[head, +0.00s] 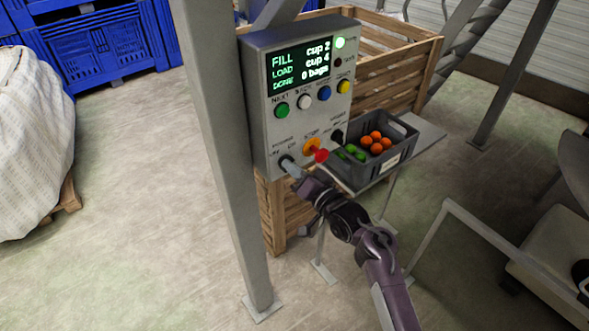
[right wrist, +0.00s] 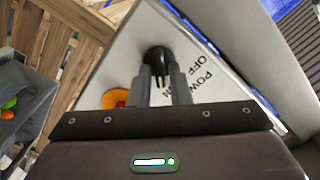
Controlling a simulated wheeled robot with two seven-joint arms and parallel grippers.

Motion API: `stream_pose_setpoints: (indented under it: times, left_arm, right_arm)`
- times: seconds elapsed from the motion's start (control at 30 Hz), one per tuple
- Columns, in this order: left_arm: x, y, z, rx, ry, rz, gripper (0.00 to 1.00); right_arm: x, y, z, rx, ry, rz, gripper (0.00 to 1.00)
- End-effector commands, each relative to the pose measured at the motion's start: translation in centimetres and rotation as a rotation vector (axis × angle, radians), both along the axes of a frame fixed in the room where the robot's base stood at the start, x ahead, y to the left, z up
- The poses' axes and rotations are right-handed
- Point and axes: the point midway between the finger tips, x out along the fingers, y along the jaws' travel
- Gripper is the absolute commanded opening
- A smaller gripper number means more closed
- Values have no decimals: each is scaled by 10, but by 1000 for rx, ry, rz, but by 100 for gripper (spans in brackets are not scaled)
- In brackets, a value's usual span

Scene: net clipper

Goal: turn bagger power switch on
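The bagger's grey control box (head: 262,100) is fixed to a post, with a lit display (head: 300,66). Its power switch (right wrist: 157,56) is a black knob beside the lettering POWER and OFF in the right wrist view. In the head view, the switch (head: 285,161) sits at the lower left of the panel, partly hidden by my gripper. My right gripper (head: 291,167) is at the switch. In the right wrist view, its two fingers (right wrist: 160,74) stand apart, one on each side of the knob; firm contact is not clear. My left gripper is out of view.
An orange-and-red stop control (head: 317,151) is just right of the switch. Coloured buttons (head: 324,93) sit above. A grey crate (head: 372,163) with orange and green items stands on a shelf at right. A steel post (head: 222,120) stands left; a wooden crate (head: 400,80) is behind.

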Motion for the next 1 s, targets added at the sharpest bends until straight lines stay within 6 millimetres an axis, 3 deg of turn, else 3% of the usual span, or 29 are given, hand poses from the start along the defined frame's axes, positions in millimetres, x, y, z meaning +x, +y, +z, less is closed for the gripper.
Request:
stream_pose_setpoints:
  times: [0.1,0.47,0.8,1.0]
  left_arm:
    - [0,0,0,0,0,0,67]
    - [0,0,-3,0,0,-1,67]
    - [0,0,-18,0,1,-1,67]
    - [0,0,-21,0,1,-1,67]
  right_arm:
    - [0,0,0,-1,-1,0,32]
    - [-5,-4,-2,-2,0,0,32]
    - [-48,-35,-4,-3,1,0,32]
    - [-62,-45,-1,-1,0,1,32]
